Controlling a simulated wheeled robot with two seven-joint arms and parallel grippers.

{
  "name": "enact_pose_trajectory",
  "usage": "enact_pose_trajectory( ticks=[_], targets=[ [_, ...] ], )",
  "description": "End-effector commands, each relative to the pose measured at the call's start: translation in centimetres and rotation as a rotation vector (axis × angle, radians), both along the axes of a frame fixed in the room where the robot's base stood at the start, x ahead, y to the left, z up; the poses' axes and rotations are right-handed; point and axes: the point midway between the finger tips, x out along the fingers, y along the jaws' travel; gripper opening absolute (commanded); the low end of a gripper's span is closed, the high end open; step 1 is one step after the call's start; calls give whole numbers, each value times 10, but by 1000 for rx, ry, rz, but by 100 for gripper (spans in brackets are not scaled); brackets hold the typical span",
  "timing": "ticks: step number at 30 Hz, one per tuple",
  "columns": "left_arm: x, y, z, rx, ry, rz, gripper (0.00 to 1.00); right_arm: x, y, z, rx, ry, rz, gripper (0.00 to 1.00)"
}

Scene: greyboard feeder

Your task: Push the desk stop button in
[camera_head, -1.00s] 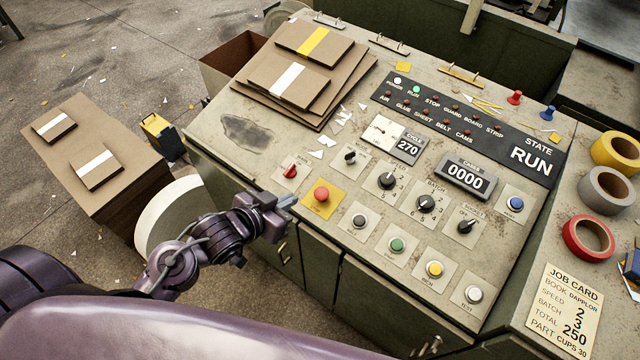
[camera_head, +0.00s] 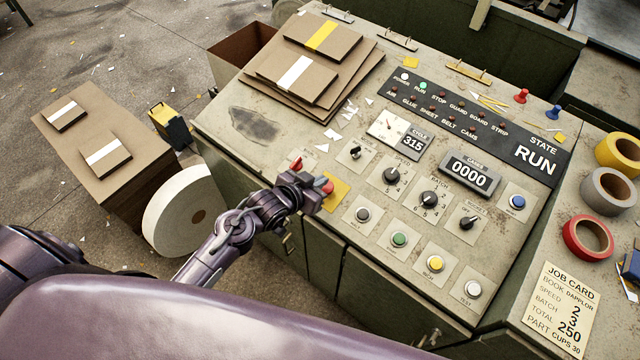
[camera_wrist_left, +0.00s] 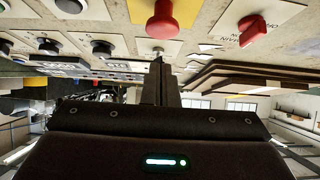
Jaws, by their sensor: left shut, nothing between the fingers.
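The desk stop button is a red mushroom button (camera_head: 327,186) on a yellow plate (camera_head: 337,194), at the left of the sloping console's lower rows. My left gripper (camera_head: 318,183) is right beside it and hides part of the button and plate. In the left wrist view, the red button (camera_wrist_left: 162,22) is at the top centre, and the shut, empty fingers (camera_wrist_left: 158,68) point up close below it. I cannot tell whether the fingertips touch the button. My right gripper is not in view.
A red MAIN switch (camera_head: 296,164) sits just behind my left gripper; it also shows in the left wrist view (camera_wrist_left: 252,30). A grey button (camera_head: 363,214) and green button (camera_head: 399,239) are to the right. Board stacks (camera_head: 290,88) lie behind. The state panel (camera_head: 537,157) reads RUN.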

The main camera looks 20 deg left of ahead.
Motion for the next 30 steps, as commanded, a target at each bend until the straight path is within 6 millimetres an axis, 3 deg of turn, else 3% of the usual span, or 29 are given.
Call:
enact_pose_trajectory(
  ticks=[6,20,26,30],
  targets=[
    [4,-1,-25,2,5,0,0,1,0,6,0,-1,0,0],
    [5,-2,-32,1,4,0,0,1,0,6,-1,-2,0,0],
    [9,-3,-54,2,6,0,0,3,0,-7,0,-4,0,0],
    [9,-4,-56,2,10,0,0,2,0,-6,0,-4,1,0]
  ],
)
